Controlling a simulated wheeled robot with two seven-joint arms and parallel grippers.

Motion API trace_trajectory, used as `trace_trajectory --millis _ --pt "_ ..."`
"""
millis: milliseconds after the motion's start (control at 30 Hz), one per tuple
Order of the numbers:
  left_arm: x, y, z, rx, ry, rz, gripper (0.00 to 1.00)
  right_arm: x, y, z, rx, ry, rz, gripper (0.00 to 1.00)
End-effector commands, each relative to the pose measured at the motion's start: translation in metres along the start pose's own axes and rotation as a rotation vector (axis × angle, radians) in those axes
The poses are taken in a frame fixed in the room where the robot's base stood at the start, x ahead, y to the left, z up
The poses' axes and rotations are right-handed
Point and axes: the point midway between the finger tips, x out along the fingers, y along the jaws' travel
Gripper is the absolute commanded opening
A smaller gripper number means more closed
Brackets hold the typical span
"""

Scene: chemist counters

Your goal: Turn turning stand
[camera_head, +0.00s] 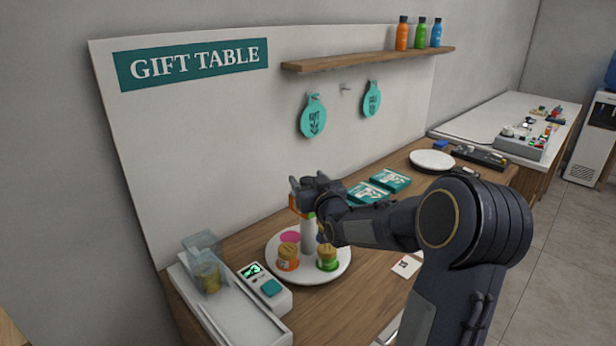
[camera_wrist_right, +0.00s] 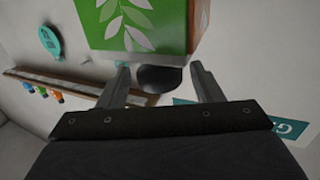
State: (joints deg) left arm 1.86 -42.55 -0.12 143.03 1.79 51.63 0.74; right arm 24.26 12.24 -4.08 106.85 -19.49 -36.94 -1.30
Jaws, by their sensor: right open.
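The turning stand (camera_head: 318,279) is a round white platform on the wooden table, with a pale upright post (camera_head: 308,236) at its middle. An orange-labelled jar (camera_head: 287,259) and a green-labelled jar (camera_head: 327,259) stand on its near side. A pink item (camera_head: 290,237) shows behind them. My right gripper (camera_head: 303,186) is at the top of the post and partly hides it. In the right wrist view it is open (camera_wrist_right: 160,72), with a green box with white leaves (camera_wrist_right: 135,22) beyond its fingers and a dark rounded part (camera_wrist_right: 160,79) between them. Contact cannot be told.
A white device with a green display (camera_head: 264,286) and a clear container (camera_head: 206,272) stand left of the stand. Teal boxes (camera_head: 390,180) and a white plate (camera_head: 432,160) lie to the right. A shelf with bottles (camera_head: 370,57) is on the wall board.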

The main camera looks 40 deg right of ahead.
Motion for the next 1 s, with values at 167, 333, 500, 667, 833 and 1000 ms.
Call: trace_trajectory --millis 167,333,500,667,833,1000 --pt "-0.0012 0.0006 -0.0006 0.0 0.0 0.0 0.58 0.0053 -0.0001 0.0003 0.0 0.0 0.0 0.6" --pt "-0.001 0.0005 -0.0005 0.0 0.0 0.0 0.58 0.005 0.0 0.0004 0.0 0.0 0.0 0.58" --pt "-0.001 0.0005 -0.0005 0.0 0.0 0.0 0.58 0.0049 0.0 0.0004 0.0 0.0 0.0 0.36" --pt "-0.001 0.0005 -0.0005 0.0 0.0 0.0 0.58 0.0048 0.0 0.0004 0.0 -0.001 0.0 0.15" --pt "-0.001 0.0005 -0.0005 0.0 0.0 0.0 0.58 0.0047 0.0 0.0004 0.0 -0.001 0.0 0.0" --pt "-0.0005 0.0002 -0.0002 0.0 0.0 0.0 0.58 0.0047 -0.0002 0.0005 0.0 0.0 0.008 0.0"
